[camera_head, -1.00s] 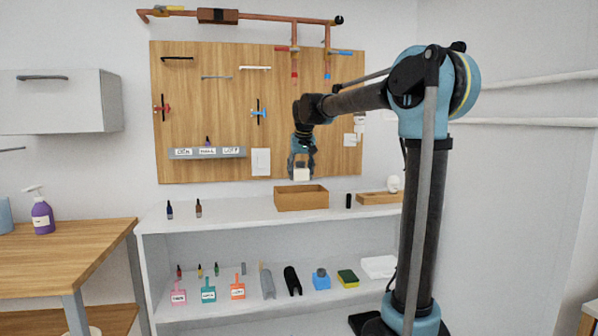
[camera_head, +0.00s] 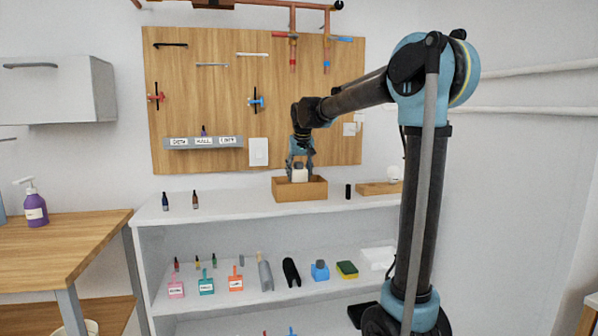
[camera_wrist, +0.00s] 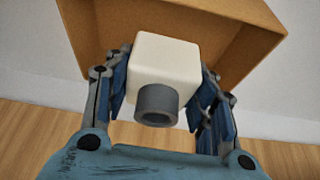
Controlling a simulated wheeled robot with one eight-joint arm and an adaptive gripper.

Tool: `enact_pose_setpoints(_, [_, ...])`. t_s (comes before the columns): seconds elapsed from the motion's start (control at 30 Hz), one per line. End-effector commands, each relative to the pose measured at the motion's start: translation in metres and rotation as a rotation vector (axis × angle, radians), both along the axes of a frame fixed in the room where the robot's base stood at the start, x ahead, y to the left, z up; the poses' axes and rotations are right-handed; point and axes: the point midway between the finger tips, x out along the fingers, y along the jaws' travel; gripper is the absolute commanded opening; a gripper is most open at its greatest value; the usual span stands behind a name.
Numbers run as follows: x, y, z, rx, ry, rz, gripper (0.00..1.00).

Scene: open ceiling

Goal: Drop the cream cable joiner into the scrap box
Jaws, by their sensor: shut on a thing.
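The cream cable joiner (camera_wrist: 165,65) is a cream block with a grey round socket on one side. My gripper (camera_wrist: 162,88) is shut on it, one finger on each side. In the head view my gripper (camera_head: 300,172) holds the joiner (camera_head: 299,175) at the opening of the scrap box, low and near the rim. The scrap box (camera_head: 300,190) is an open brown wooden box on the top shelf. In the wrist view the box (camera_wrist: 85,35) lies behind the joiner, with its inner walls showing. The head view does not show clearly how far the joiner is below the rim.
A black cylinder (camera_head: 348,191) and a wooden tray (camera_head: 375,188) with a white round thing stand right of the box. Two small bottles (camera_head: 166,201) stand to the left. The pegboard (camera_head: 220,110) is behind. The shelf top between bottles and box is clear.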

Motion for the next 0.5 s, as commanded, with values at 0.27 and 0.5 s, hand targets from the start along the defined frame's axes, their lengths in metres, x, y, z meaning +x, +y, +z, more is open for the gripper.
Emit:
enact_pose_setpoints(0.27, [0.0000, -0.0002, -0.0038, 0.000, 0.000, 0.000, 0.27])
enact_pose_setpoints(0.5, [0.0001, -0.0003, -0.0037, 0.000, 0.000, 0.000, 0.69])
